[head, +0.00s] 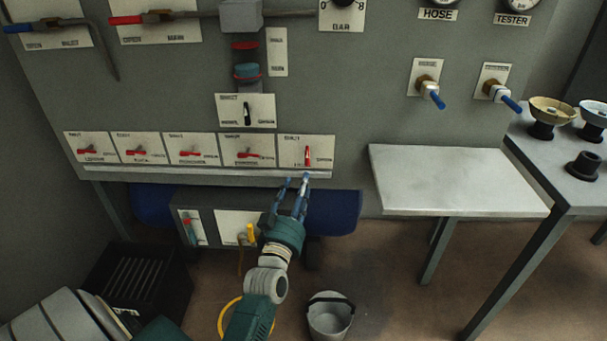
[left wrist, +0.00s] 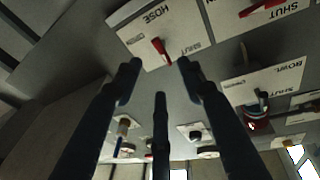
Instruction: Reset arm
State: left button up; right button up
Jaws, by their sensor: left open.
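My left gripper (head: 297,182) is raised in front of the lower edge of the grey control panel (head: 370,110). Its dark fingers stand apart with nothing between them. Just above the fingertips is the rightmost switch plate of the lower row, with a red lever (head: 307,155) standing about upright. In the left wrist view the open fingers (left wrist: 158,75) point towards the plate marked HOSE, and its red lever (left wrist: 161,52) shows beyond the fingertips, apart from them. My right gripper is not in view.
Other red levers (head: 248,154) in the row lie sideways. A white bench (head: 455,178) stands to the right, beside a table with bowls (head: 551,113). A bucket (head: 330,314) and a dark crate (head: 140,285) are on the floor. Blue-handled valves (head: 431,92) stick out from the panel.

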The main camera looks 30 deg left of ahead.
pick_arm(q)
jog(key=shift+v, duration=1.15)
